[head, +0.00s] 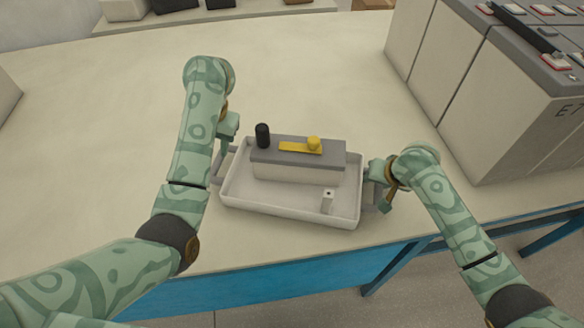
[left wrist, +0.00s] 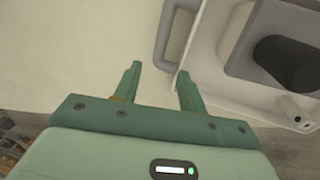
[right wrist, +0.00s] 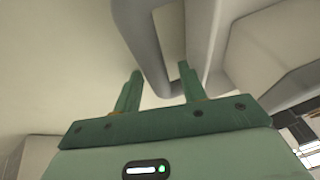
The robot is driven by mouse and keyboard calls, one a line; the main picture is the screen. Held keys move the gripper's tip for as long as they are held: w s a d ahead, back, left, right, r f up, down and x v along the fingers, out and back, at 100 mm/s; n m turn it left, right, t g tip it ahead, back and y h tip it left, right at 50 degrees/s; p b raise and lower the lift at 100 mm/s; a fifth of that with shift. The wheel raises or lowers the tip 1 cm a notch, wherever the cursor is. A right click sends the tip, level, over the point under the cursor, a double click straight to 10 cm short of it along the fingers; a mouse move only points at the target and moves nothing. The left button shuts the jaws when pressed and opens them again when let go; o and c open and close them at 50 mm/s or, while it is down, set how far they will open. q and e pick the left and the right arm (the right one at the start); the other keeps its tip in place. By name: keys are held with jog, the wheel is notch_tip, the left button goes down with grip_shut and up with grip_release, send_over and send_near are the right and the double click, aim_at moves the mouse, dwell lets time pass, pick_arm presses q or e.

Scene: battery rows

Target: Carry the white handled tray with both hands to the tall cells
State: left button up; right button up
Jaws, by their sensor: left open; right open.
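The white tray (head: 285,214) sits on the table near its front edge, with a grey handle at each end. My left gripper (head: 224,148) is open at the left handle (head: 221,168). In the left wrist view that handle (left wrist: 162,38) shows just ahead of and between the fingertips. My right gripper (head: 377,183) is open at the right handle (head: 369,196), which its arm partly hides. In the right wrist view the handle (right wrist: 148,55) passes between the fingertips. I cannot tell whether either gripper touches its handle. The tall cells (head: 425,65) stand at the right.
The tray holds a grey-topped battery block (head: 285,170) with a black post (head: 262,135) and a yellow bar (head: 300,148), plus a small white piece (head: 328,202). Bare table (head: 310,70) lies behind the tray. Dark items on a pale base (head: 220,13) stand at the back.

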jog(key=shift+r, duration=0.2)
pick_arm(q)
jog(key=shift+d+r, duration=0.1)
jog(key=shift+r, duration=0.45)
pick_arm(e)
jog(key=v, duration=1.1)
jog(key=shift+s+r, duration=0.15)
jog(key=shift+r, duration=0.15)
pick_arm(q)
jog(key=a, duration=0.6)
jog(key=shift+p, duration=0.3)
pick_arm(e)
jog(key=shift+r, duration=0.35)
pick_arm(q)
jog(key=shift+r, duration=0.1)
pick_arm(e)
jog(key=shift+d, duration=0.15)
